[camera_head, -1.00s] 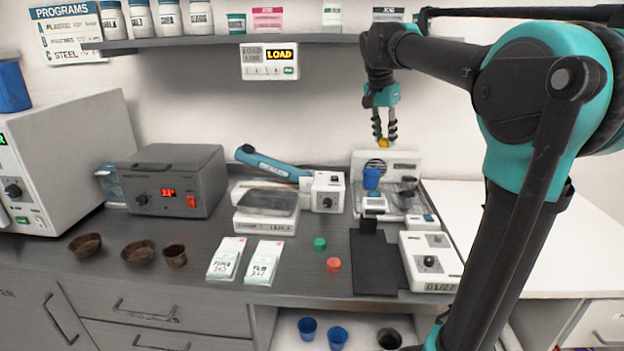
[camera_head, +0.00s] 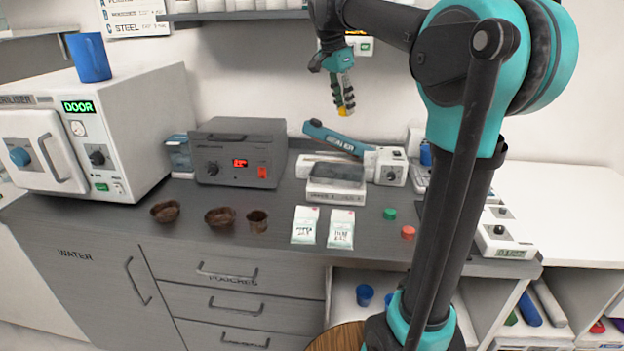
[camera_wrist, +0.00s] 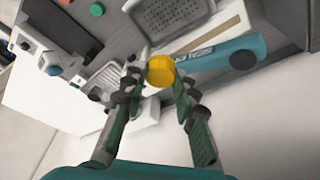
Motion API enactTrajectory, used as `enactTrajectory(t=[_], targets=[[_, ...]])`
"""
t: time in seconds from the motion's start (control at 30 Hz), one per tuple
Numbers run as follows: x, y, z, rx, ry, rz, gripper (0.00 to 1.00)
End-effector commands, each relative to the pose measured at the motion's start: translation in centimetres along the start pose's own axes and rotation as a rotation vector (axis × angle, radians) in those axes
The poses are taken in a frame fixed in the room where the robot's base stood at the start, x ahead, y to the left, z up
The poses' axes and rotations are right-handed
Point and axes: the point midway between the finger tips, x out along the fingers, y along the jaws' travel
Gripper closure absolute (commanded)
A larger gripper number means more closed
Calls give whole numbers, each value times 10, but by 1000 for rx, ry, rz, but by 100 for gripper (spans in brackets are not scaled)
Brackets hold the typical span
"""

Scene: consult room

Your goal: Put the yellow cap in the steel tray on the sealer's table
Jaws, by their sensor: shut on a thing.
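The yellow cap (camera_head: 341,112) is held at the fingertips of my gripper (camera_head: 344,104), high above the back of the counter. It also shows between the fingers in the wrist view (camera_wrist: 160,71). The sealer (camera_head: 390,166), with its teal arm, stands below and a little right of the gripper. A grey tray-like piece (camera_head: 336,175) lies on a white base in front of the sealer. The wrist view shows a perforated grey tray (camera_wrist: 178,14) beside the teal arm, apart from the cap; I take it as the steel tray.
A green cap (camera_head: 389,214) and an orange cap (camera_head: 408,232) lie near the counter's front. Two pouches (camera_head: 322,228), brown bowls (camera_head: 219,217) and a grey heated box (camera_head: 238,153) stand left. My arm hides part of the right side.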

Motion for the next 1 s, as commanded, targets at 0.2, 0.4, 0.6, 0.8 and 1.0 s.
enactTrajectory(t=[0.2,0.4,0.6,0.8,1.0], targets=[[18,0,5,10,1,3,91],[64,0,18,10,1,2,91],[111,0,31,9,1,2,91],[146,0,40,9,1,2,91],[158,0,44,9,1,2,91]])
